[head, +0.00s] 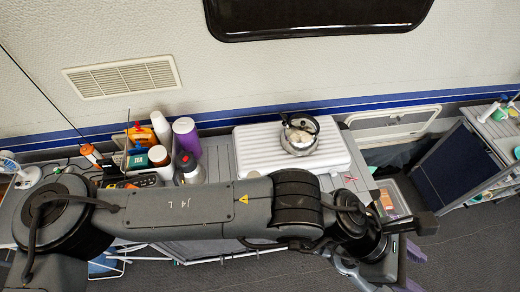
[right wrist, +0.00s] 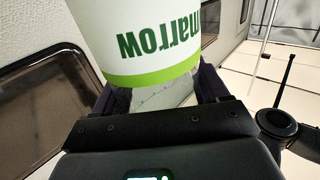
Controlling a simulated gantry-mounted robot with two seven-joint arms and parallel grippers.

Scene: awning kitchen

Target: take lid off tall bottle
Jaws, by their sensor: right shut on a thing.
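In the right wrist view, a white container (right wrist: 140,40) with a green band and upside-down green lettering fills the upper middle. My right gripper (right wrist: 165,92) is shut on it, with one dark finger on each side near the green band. A pale part shows below the band between the fingers; I cannot tell whether it is a lid. My right gripper is outside the head view. My left gripper (head: 418,240) is at the lower right, away from these bottles.
A white box-like top (head: 255,160) carries a metal kettle (head: 300,138). A caddy of several containers, including an orange one (head: 139,136), stands by the wall. My left arm crosses in front of the counter. A shelf (head: 500,128) stands at the right.

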